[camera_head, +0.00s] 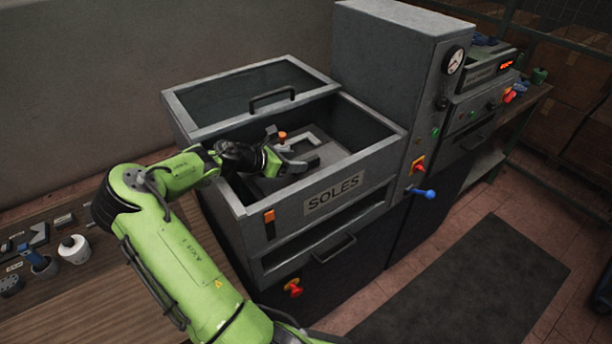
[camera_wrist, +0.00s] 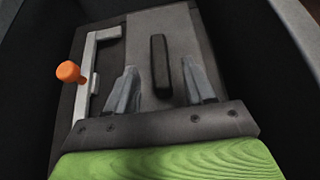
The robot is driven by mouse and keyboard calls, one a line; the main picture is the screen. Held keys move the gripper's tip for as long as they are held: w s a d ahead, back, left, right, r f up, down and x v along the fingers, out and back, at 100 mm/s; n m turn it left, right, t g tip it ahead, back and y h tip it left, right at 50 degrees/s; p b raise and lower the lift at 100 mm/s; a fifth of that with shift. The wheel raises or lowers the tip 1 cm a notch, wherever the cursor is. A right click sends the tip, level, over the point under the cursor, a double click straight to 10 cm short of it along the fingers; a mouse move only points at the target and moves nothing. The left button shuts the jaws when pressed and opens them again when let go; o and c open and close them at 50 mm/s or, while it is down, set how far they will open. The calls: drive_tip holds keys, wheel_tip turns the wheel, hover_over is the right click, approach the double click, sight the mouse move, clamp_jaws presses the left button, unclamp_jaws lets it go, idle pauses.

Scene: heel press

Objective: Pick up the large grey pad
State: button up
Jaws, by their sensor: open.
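The large grey pad (camera_wrist: 140,38) lies flat inside the box of the machine labelled SOLES. A raised dark bar (camera_wrist: 159,62), like a handle, stands on its top. The pad also shows in the head view (camera_head: 327,155), partly hidden by my gripper. My gripper (camera_head: 290,165) reaches down into the box from the left. In the wrist view my gripper (camera_wrist: 161,82) is open, with one finger on each side of the bar's line. I cannot tell whether the fingers touch the pad or how high they are above it.
A light grey bracket with an orange knob (camera_wrist: 68,72) stands left of the pad. The box walls (camera_head: 372,160) enclose my gripper closely. The lid (camera_head: 250,85) is open behind. A tall press cabinet (camera_head: 400,60) stands right; a wooden bench (camera_head: 60,290) with small tools lies left.

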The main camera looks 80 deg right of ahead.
sight(307, 160)
drive_tip(key=x, duration=0.4)
drive_tip(key=shift+a, duration=0.1)
drive_tip(key=shift+c, duration=1.1)
clamp_jaws()
drive_tip(key=shift+r, duration=0.2)
